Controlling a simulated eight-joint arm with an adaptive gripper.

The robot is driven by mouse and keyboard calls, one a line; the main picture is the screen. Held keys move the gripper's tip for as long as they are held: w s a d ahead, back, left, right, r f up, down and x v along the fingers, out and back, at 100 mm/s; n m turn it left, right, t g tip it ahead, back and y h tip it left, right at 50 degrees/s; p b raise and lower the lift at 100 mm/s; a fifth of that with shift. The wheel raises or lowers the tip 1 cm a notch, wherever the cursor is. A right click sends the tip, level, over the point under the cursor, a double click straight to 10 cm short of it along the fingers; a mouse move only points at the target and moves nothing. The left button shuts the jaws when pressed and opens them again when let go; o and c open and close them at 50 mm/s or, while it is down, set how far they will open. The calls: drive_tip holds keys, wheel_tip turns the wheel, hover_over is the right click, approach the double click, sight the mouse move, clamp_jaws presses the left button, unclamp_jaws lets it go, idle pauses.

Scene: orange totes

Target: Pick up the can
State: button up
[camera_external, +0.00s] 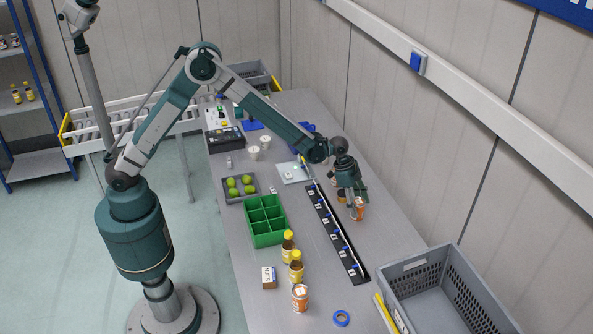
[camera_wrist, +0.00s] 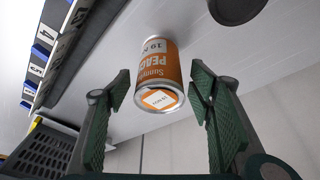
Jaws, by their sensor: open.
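An orange can (camera_external: 358,211) stands on the grey table right of the long black strip, directly by my gripper (camera_external: 354,198). In the wrist view the can (camera_wrist: 156,75) has an orange label with white lettering partly reading "PEAC". It shows between the two green-padded fingers of my gripper (camera_wrist: 160,88). The fingers are open, with a visible gap on each side of the can. In the external view the gripper hides part of the can. A second orange can (camera_external: 300,298) stands at the table's near left, beside two yellow-capped bottles.
The black strip (camera_external: 337,235) with blue-and-white labels runs along the table left of my gripper. A grey crate (camera_external: 409,266) stands at the near right. A green divided bin (camera_external: 266,241) is to the left. A dark round object (camera_wrist: 236,8) shows near the can.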

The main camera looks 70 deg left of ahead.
idle(0.5)
drive_tip(key=c, duration=1.2)
drive_tip(key=shift+r, duration=0.1)
drive_tip(key=shift+c, duration=0.2)
drive_tip(key=shift+r, duration=4.9)
